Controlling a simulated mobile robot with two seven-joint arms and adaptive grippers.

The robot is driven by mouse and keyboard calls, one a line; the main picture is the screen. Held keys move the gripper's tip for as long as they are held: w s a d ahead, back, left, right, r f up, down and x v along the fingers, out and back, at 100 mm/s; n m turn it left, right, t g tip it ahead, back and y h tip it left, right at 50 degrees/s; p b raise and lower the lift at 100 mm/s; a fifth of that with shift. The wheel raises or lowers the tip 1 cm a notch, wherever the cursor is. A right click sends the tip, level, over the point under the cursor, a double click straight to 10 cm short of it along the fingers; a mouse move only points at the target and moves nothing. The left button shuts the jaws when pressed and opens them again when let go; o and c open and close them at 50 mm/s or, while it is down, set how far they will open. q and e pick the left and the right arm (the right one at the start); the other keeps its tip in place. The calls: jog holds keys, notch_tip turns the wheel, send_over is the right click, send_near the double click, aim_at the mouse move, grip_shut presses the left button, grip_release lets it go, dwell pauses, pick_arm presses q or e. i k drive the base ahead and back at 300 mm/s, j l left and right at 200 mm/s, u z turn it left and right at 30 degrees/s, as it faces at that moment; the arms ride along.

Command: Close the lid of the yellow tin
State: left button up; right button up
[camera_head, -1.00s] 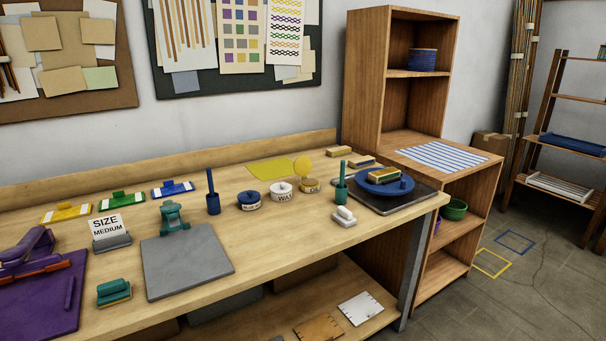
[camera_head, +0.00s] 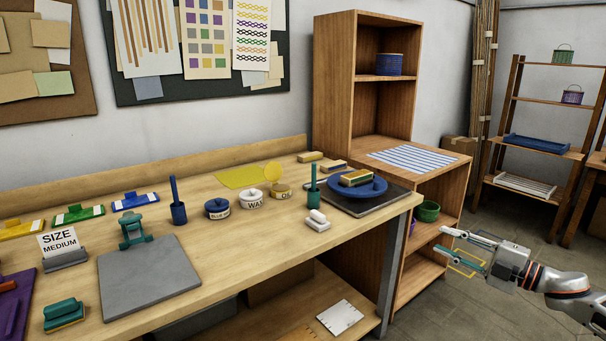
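The yellow tin (camera_head: 281,192) stands on the workbench, at the right end of a row of small tins. Its yellow round lid (camera_head: 273,172) stands raised behind it, so the tin is open. My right gripper (camera_head: 456,249) comes in from the right, over the floor beyond the bench's right end. Its two fingers are spread apart with nothing between them. It is well away from the tin. My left gripper is not in view.
A white tin (camera_head: 251,198) and a blue tin (camera_head: 217,208) stand left of the yellow tin. A green holder (camera_head: 313,198), a white block (camera_head: 317,221) and a blue round plate (camera_head: 357,188) are to its right. A wooden shelf unit (camera_head: 333,90) stands behind the bench's right end.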

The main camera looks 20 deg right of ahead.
aim_at(273, 172)
jog(key=z, duration=1.55)
jog(key=i+l+z, duration=0.25)
jog(key=i, duration=0.2)
jog(key=i+z, duration=0.25)
jog(key=i, duration=0.15)
jog(key=i+j, duration=0.1)
jog(key=i, duration=1.4)
jog(key=i+u, duration=0.15)
jog(key=i, duration=0.55)
jog(key=i+l+u, duration=0.15)
jog(key=i, duration=0.5)
jog(key=i+u, duration=0.25)
jog(key=u, duration=0.2)
jog(key=i+u, duration=0.25)
jog(key=u, duration=0.25)
jog(key=i+l+u, duration=0.1)
jog(key=i+u, duration=0.15)
jog(key=u, duration=1.8)
jog(key=i+j+u, duration=0.1)
jog(key=u, duration=0.4)
jog(key=i+j+u, duration=0.2)
jog(key=u, duration=0.3)
jog(key=i+j+u, duration=0.15)
jog(key=u, duration=0.3)
jog(key=i+u, duration=0.1)
jog(key=i, duration=0.35)
